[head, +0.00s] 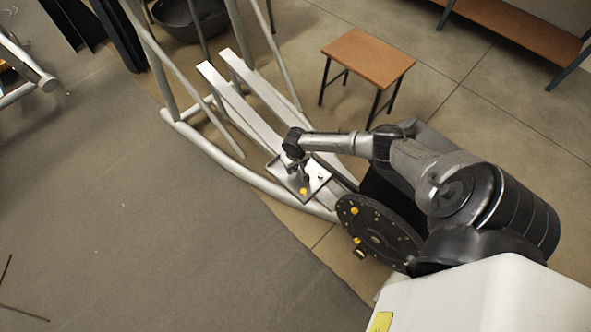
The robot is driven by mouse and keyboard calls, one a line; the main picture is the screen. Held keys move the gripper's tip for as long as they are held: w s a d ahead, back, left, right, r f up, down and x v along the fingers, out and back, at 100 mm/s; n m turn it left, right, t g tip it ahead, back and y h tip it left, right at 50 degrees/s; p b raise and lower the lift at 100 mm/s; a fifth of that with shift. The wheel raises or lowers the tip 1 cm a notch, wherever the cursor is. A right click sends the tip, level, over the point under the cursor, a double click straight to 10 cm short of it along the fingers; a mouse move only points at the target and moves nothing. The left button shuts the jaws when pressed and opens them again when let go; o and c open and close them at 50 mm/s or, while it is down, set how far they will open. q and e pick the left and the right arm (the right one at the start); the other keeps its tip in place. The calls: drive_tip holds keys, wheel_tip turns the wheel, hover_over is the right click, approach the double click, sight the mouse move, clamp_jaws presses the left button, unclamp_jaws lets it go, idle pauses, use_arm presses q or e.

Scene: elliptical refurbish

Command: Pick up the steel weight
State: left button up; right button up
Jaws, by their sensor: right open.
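My right gripper (297,166) is open and points down over a small dark-rimmed tray (285,181) on the elliptical machine. Small items sit in the tray: a yellow one (303,191) near its front edge and a pale, shiny one (321,178) at its right. They are too small to tell which, if either, is the steel weight. The gripper hides part of the tray, and I cannot tell whether its fingers touch anything. My left gripper is out of view.
The elliptical's grey frame (215,143) and pale rails (262,107) surround the tray. A dark round disc (375,232) with yellow spots stands close by, under my right arm. A wooden stool (368,58) and a black tub (190,18) stand behind. The grey mat (130,220) is mostly clear.

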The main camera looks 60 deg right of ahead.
clamp_jaws()
idle(0.6)
